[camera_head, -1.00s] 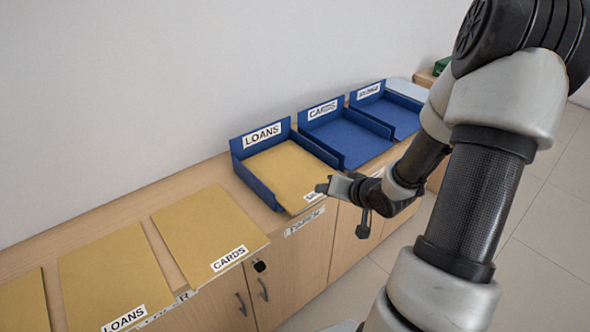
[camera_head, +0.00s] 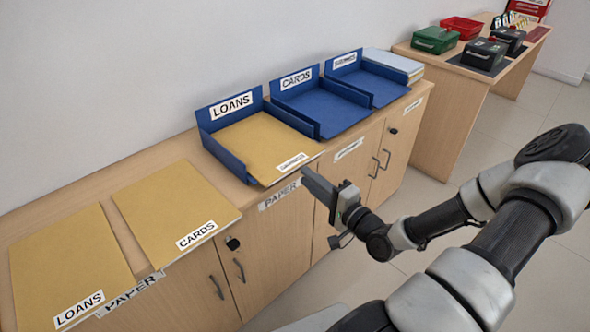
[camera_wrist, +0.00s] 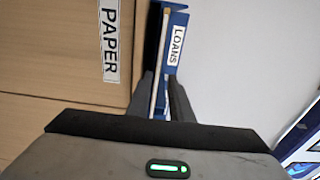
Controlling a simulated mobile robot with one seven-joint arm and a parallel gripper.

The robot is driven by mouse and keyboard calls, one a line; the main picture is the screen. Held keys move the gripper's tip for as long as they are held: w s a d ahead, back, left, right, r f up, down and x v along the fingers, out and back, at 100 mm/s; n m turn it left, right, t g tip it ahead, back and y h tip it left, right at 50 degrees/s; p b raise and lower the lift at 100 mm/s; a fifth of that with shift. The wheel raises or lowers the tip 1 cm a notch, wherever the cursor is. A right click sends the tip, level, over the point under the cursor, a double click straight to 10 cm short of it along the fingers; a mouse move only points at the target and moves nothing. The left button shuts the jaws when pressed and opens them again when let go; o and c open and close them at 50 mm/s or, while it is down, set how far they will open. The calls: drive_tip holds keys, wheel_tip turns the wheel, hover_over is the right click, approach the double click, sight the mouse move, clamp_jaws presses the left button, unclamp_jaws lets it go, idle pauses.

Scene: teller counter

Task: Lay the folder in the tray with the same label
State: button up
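A tan folder (camera_head: 262,142) lies in the blue LOANS tray (camera_head: 225,158), its front edge at the tray's open front. Its small label (camera_head: 291,162) is too blurred to read. The blue CARDS tray (camera_head: 318,93) stands to the right, then a third blue tray (camera_head: 350,75) whose label I cannot read clearly; both look empty. My gripper (camera_head: 312,180) is just in front of the folder's front right corner. In the wrist view my gripper (camera_wrist: 165,97) has its fingers apart, with the tray and the folder's thin edge (camera_wrist: 164,55) beyond between them; it looks empty.
Tan LOANS (camera_head: 68,262) and CARDS (camera_head: 172,208) folders lie on the cabinet top (camera_head: 75,197) to the left. A pale stack (camera_head: 393,62) stands past the third tray. A farther desk (camera_head: 455,72) holds green, red and dark boxes. Floor in front is free.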

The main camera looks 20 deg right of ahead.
sight(295, 168)
drive_tip(key=shift+x, duration=2.65)
drive_tip(key=shift+c, duration=0.4)
clamp_jaws()
